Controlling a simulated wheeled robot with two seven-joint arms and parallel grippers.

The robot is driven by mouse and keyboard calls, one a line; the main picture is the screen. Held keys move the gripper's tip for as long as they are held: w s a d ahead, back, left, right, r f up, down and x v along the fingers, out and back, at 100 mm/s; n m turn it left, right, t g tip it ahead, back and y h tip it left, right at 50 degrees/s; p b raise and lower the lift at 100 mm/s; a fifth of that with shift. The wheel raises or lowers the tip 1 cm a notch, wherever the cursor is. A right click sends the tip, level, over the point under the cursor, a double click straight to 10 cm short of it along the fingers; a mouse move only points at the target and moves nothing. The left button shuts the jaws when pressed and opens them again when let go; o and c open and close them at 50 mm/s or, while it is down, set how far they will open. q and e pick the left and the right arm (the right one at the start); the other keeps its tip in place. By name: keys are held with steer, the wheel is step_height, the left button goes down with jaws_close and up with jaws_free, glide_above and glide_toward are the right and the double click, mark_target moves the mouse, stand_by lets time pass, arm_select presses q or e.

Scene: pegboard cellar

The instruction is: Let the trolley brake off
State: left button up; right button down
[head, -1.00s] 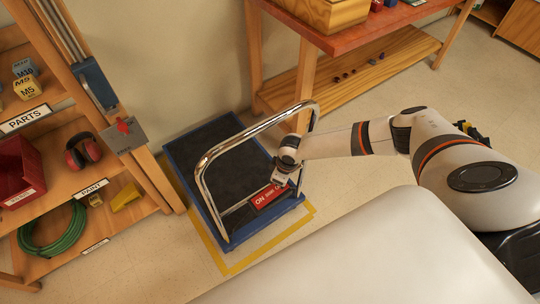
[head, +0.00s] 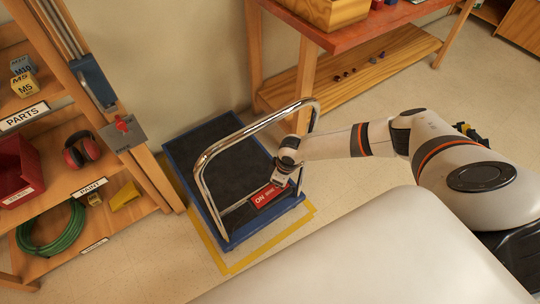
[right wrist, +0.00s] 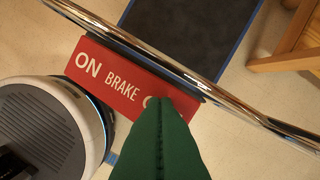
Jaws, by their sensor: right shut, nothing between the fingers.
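The trolley has a blue-edged dark deck (head: 205,150) and a bent chrome push bar (head: 205,165) and stands on the floor in the head view. A red brake plate (head: 262,197) is at its near end; in the right wrist view the plate (right wrist: 108,88) reads "ON", "BRAKE" and the start of another word at its right. My right gripper (head: 278,181) is close over the plate's right part. Its green fingers (right wrist: 165,103) are shut and empty, covering the plate's right end. I cannot tell whether they touch it. My left gripper is not in view.
Yellow tape (head: 270,250) marks the floor around the trolley. Wooden shelves (head: 60,175) with parts, ear defenders and a green hose stand at left. A red-topped workbench (head: 375,25) stands behind at right. The floor at right is open.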

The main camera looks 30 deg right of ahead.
steer(key=shift+f+b, duration=0.35)
steer(key=shift+f, duration=0.2)
steer(key=shift+r, duration=0.1)
step_height(320, 180, up, 7)
steer(key=p, duration=0.7)
steer(key=shift+a, duration=0.1)
stand_by(0.5)
